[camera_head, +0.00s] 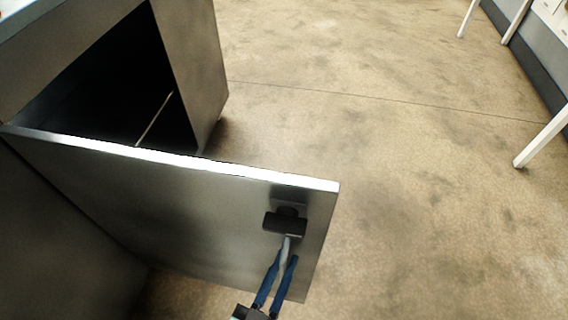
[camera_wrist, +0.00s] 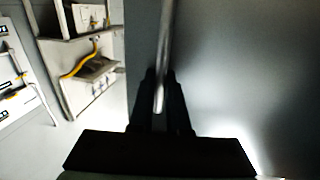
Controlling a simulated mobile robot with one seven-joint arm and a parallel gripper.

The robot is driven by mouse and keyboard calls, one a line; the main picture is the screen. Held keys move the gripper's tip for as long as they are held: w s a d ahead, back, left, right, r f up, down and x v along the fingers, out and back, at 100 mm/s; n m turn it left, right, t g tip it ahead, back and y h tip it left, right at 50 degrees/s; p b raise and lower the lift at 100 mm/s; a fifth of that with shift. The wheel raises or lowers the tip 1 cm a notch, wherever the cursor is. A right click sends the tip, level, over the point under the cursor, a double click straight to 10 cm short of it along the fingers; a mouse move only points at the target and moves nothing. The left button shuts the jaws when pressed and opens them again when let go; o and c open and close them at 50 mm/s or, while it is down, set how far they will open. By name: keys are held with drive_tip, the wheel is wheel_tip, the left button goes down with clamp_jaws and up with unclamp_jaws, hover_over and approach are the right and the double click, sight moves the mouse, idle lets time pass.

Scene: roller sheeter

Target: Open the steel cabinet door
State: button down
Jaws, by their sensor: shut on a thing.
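The steel cabinet (camera_head: 205,70) stands at the upper left of the head view. Its door (camera_head: 170,200) is swung well out from the dark opening. A handle (camera_head: 286,222) with a dark mount and a grey lever sits near the door's free edge. My gripper (camera_head: 283,262) has its blue fingers on both sides of the lever and is shut on it. In the wrist view, the lever shows as a metal bar (camera_wrist: 165,45) between my dark fingers (camera_wrist: 161,90). The grey door face (camera_wrist: 240,70) fills the right side there.
The concrete floor (camera_head: 400,180) right of the door is clear. White legs (camera_head: 540,138) of furniture stand at the far right. A thin rod or edge (camera_head: 155,116) shows inside the dark cabinet. The wrist view shows shelving with a yellow cable (camera_wrist: 80,65) at left.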

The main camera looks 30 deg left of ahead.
drive_tip(key=c, duration=1.2)
unclamp_jaws()
drive_tip(key=shift+o, duration=0.2)
drive_tip(key=s+d+p, duration=0.2)
drive_tip(key=s+p, duration=0.1)
drive_tip(key=s, duration=0.9)
drive_tip(key=shift+s+d, duration=0.15)
drive_tip(key=shift+s, duration=0.25)
